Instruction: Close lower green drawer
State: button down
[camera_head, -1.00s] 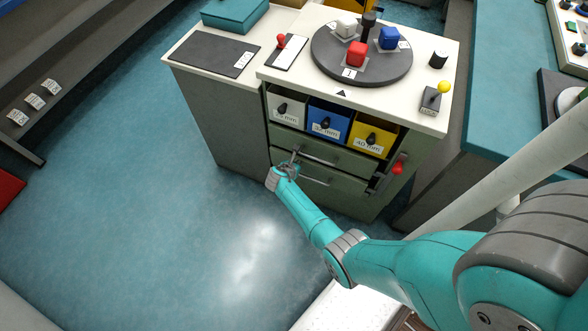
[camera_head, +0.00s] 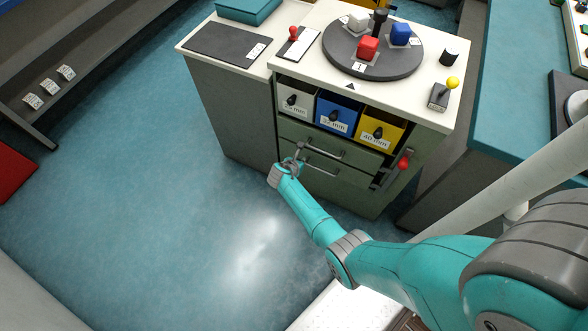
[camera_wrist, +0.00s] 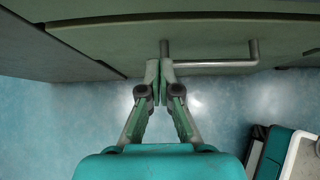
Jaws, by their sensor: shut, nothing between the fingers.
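The lower green drawer (camera_head: 347,182) is in the front of the green cabinet, under the upper green drawer (camera_head: 357,157). Its bar handle (camera_head: 323,174) shows in the head view. My gripper (camera_head: 299,153) is near the left part of the two drawer fronts and partly covers them. In the wrist view my gripper (camera_wrist: 159,72) is shut and empty, its fingertips close to the left end of a bar handle (camera_wrist: 215,63). I cannot tell whether they touch. How far the lower drawer stands out is hard to tell.
Grey, blue and yellow bins (camera_head: 336,113) sit above the drawers. A red-knobbed lever (camera_head: 403,163) is at the cabinet's right side. A round turntable (camera_head: 345,58) with blocks stands on top. The blue floor left of the cabinet is clear.

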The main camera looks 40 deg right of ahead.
jog(key=v, duration=0.9)
jog(key=shift+w+a+f, duration=0.1)
jog(key=shift+f, duration=0.05)
jog(key=s+a+r+m+t+y, duration=0.1)
jog(key=s+a+m+t+y, duration=0.25)
jog(key=s+a, duration=0.55)
jog(key=s+a+r+m+t+y, duration=0.15)
jog(key=s+a+m, duration=0.35)
jog(key=s, duration=0.8)
jog(key=s+a+r+m+t+y, duration=0.1)
jog(key=s+r+m, duration=0.3)
jog(key=r, duration=0.6)
jog(key=s+a+r+m+t+y, duration=0.1)
jog(key=s+r+m, duration=0.4)
jog(key=r, duration=0.5)
jog(key=s+a+r+m+t+y, duration=0.1)
jog(key=s+a+r+m+t, duration=0.2)
jog(key=s+r, duration=0.3)
notch_tip(320, 180, up, 5)
jog(key=shift+a+f+m+t+y, duration=0.1)
jog(key=shift+a+m+t+y, duration=0.3)
jog(key=shift+m+t, duration=0.4)
jog(key=c, duration=1.9)
grip_release()
